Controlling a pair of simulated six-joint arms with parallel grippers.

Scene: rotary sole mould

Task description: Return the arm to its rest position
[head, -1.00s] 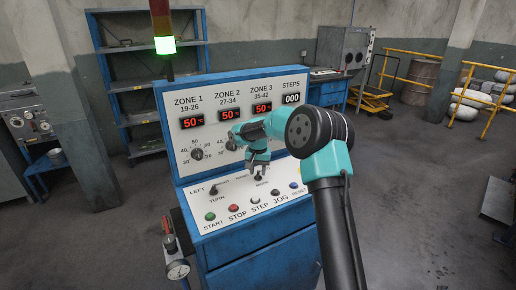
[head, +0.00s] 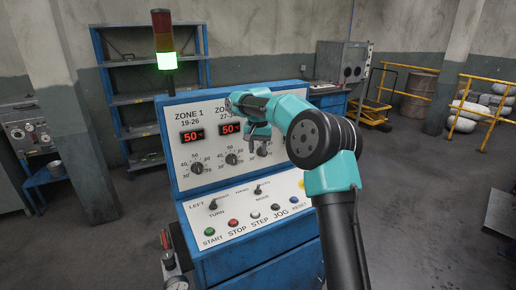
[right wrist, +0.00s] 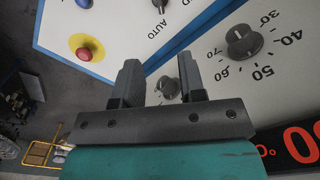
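My right arm reaches in from the lower right of the head view. Its gripper (head: 260,146) hangs in front of the upright face of the blue control cabinet (head: 262,268), covering part of the zone 2 and zone 3 area. In the right wrist view the two dark fingers of the right gripper (right wrist: 161,78) stand apart with nothing held between them. A dial knob (right wrist: 168,88) shows behind the gap; I cannot tell any contact. The mode switch (head: 258,190) is below the gripper and clear of it. My left gripper is not in view.
The sloped panel carries a turn switch (head: 212,204) and a row of buttons, including a red stop button (head: 233,222). A red emergency button on yellow (right wrist: 82,47) shows in the right wrist view. A signal tower (head: 165,60) is lit green. Floor right of the arm is open.

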